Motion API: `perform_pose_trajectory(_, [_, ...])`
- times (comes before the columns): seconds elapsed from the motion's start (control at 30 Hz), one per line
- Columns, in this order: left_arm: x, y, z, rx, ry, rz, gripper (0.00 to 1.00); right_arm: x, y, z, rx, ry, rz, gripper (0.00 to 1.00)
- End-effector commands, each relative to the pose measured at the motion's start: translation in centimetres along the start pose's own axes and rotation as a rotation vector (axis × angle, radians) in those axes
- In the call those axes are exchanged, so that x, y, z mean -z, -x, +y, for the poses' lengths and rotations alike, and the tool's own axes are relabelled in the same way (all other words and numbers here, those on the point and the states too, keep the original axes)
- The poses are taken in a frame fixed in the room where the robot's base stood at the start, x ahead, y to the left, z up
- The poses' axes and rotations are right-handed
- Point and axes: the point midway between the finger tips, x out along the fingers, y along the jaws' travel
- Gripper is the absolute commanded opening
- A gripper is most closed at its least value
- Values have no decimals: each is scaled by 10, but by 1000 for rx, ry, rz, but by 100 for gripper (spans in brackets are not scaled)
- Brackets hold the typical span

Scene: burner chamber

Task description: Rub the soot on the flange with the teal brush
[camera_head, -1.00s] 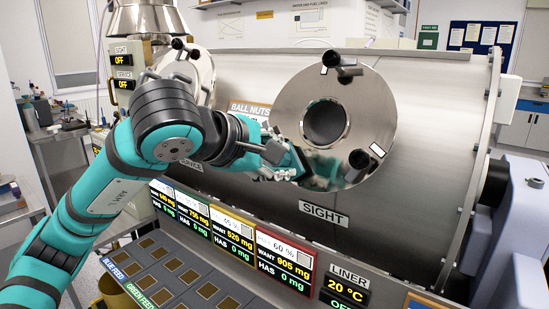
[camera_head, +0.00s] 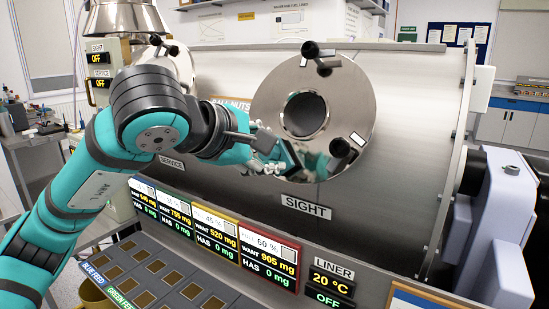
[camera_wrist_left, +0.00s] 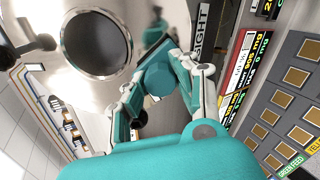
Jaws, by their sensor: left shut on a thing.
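The shiny metal flange (camera_head: 348,100) is a round ring with a dark central opening on the grey chamber, above the SIGHT label. My left gripper (camera_head: 280,156) is at the flange's lower left edge. In the left wrist view the same gripper (camera_wrist_left: 166,88) is shut on the teal brush (camera_wrist_left: 158,76), held between its two fingers. The brush head points toward the flange (camera_wrist_left: 122,42); I cannot tell whether it touches. Teal and dark patches on the metal look like reflections, so soot is not clearly distinguishable. My right gripper is out of view.
Black-knobbed clamps (camera_head: 310,50) stick out from the flange. Below are the dosing displays (camera_head: 268,258) and a panel of square pads (camera_head: 150,270). A second flange labelled SERVICE (camera_head: 175,68) is partly behind my left arm.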

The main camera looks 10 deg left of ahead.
Motion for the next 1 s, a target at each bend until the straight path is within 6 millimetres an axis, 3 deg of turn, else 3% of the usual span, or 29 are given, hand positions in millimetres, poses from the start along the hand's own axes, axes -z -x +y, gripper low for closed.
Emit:
perform_pose_trajectory(0.2, [17, -2, 4, 2, 3, 4, 2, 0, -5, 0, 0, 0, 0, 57])
perform_pose_trajectory(0.57, [18, -2, 5, 2, 1, 4, 2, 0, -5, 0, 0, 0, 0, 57])
perform_pose_trajectory(1.0, [17, 39, 6, -2, 0, 2, 2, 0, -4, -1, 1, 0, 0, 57])
